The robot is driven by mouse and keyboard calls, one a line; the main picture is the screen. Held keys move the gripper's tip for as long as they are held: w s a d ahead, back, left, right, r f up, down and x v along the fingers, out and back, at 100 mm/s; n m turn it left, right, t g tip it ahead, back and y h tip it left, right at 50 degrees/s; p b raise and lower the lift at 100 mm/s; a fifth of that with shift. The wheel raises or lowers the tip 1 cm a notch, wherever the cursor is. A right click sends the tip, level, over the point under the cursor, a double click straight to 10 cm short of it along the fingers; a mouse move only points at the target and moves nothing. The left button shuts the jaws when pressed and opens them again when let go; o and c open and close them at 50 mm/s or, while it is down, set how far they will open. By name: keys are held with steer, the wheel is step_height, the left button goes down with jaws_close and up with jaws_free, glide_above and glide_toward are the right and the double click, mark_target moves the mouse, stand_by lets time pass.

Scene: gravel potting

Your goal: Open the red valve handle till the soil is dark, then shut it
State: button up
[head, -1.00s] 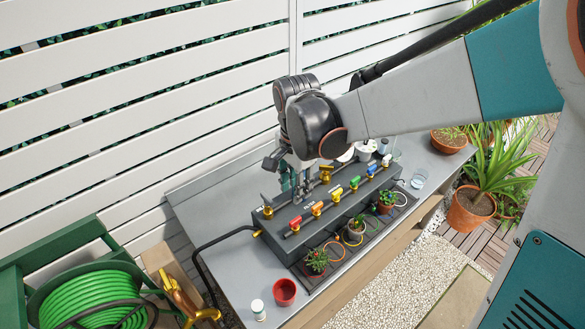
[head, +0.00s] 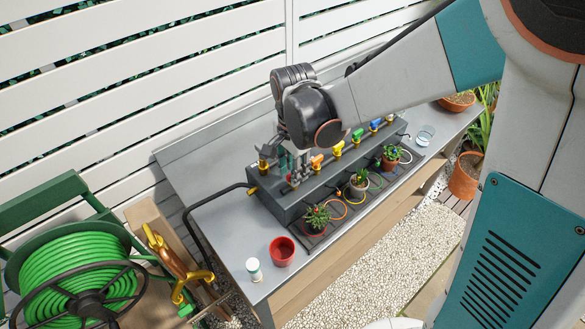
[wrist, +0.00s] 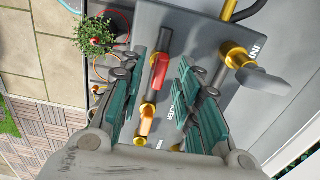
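The red valve handle (wrist: 160,72) shows in the wrist view between my finger pads, with visible gaps beside it. It sits on the pipe along the grey manifold box. My gripper (wrist: 174,56) is open around or just above it; I cannot tell the exact height. In the head view my gripper (head: 295,163) is over the left end of the box, and its fingers partly hide the red handle (head: 291,179). The nearest potted plant (head: 316,217) stands in front of the box; leaves hide most of its soil, so its darkness is unclear.
An orange handle (head: 316,161), a yellow one (head: 338,149), a green one (head: 357,134) and a blue one (head: 376,124) follow along the box. A brass inlet valve (wrist: 236,56) is close to my right finger. A red cup (head: 282,251) stands at the front.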

steer(key=shift+f, duration=0.15)
jaws_close()
steer(key=shift+n, duration=0.4)
steer(key=n, duration=0.3)
steer(key=shift+n, duration=0.3)
steer(key=n, duration=0.4)
steer(key=shift+n, duration=0.3)
steer(key=n, duration=0.4)
steer(key=shift+n, duration=2.5)
